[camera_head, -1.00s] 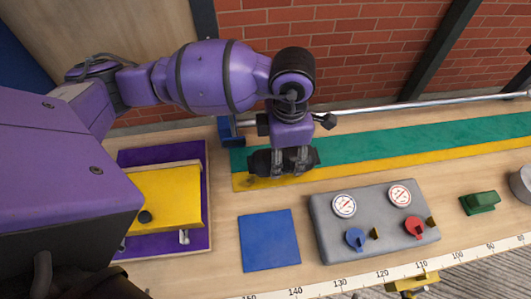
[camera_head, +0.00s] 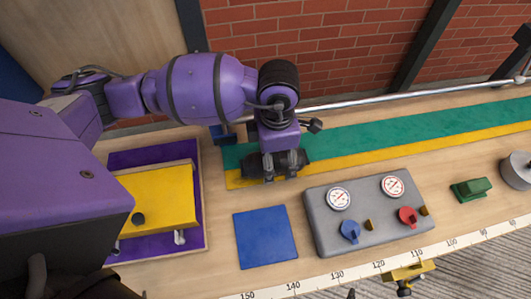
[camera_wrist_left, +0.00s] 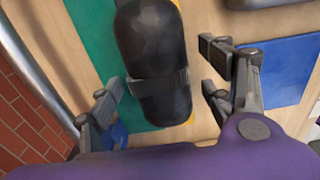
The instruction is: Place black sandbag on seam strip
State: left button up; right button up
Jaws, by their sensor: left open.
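The black sandbag (camera_head: 251,168) lies lengthwise at the left end of the green and yellow seam strip (camera_head: 400,132). In the left wrist view the sandbag (camera_wrist_left: 152,45) covers parts of both the green and the yellow bands. My left gripper (camera_head: 278,165) is above it, with its fingers on either side. In the left wrist view my left gripper (camera_wrist_left: 160,68) is open, with gaps between the fingers and the bag. The gripper hides part of the bag in the head view. My right gripper is not in view.
A grey gauge panel (camera_head: 365,220) and a blue square (camera_head: 265,237) lie in front of the strip. A yellow block on a purple tray (camera_head: 200,225) is at left. A metal rail (camera_head: 400,95) runs behind, before the brick wall. The strip's right part is clear.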

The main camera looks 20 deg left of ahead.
aim_at(275, 157)
pick_arm(q)
notch_tip(275, 157, up, 12)
jog(key=shift+r, duration=0.2)
dwell(0.6)
jog(key=shift+f, duration=0.1)
